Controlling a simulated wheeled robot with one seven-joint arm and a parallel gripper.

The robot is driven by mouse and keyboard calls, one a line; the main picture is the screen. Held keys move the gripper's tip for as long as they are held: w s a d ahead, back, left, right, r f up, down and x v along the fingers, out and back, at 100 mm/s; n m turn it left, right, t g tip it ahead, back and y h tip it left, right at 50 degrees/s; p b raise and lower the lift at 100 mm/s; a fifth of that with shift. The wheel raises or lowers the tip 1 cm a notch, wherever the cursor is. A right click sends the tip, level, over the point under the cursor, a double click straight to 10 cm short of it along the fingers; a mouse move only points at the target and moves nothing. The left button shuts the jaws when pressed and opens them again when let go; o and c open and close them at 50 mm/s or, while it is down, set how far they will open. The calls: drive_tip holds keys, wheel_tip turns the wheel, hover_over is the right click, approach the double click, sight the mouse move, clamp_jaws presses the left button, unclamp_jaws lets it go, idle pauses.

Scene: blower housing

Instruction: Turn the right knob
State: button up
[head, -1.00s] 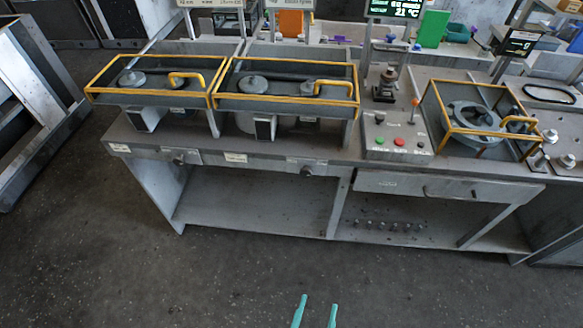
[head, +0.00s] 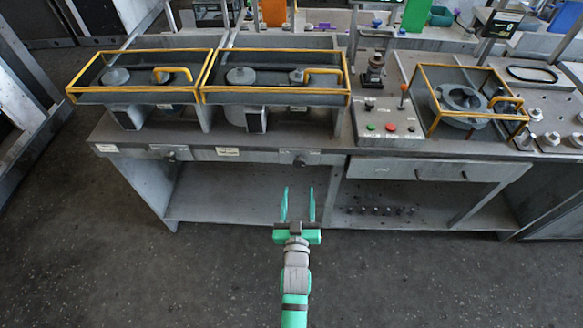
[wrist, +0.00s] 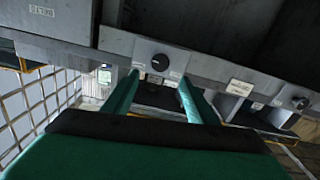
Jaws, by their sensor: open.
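The right knob (head: 299,162) is a dark round knob on the bench's front rail, below the right yellow-framed unit. In the wrist view, which looks upside down, the right knob (wrist: 160,62) sits on a light plate just beyond the fingertips. The left knob (head: 180,154) is further left on the same rail and shows at the right of the wrist view (wrist: 300,103). My gripper (head: 299,190) is open and empty, its green fingers pointing at the rail below the right knob. In the wrist view my gripper (wrist: 160,78) appears apart from the knob.
The grey bench (head: 320,152) has a drawer (head: 425,169) right of the knob and an open shelf below. Yellow-framed units (head: 275,95) and a control box with red and green buttons (head: 390,128) stand on top. The floor (head: 130,270) before the bench is clear.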

sight(299, 165)
drive_tip(key=w, duration=1.1)
drive_tip(key=shift+c, duration=0.4)
drive_tip(key=shift+s, duration=0.1)
drive_tip(key=c, duration=1)
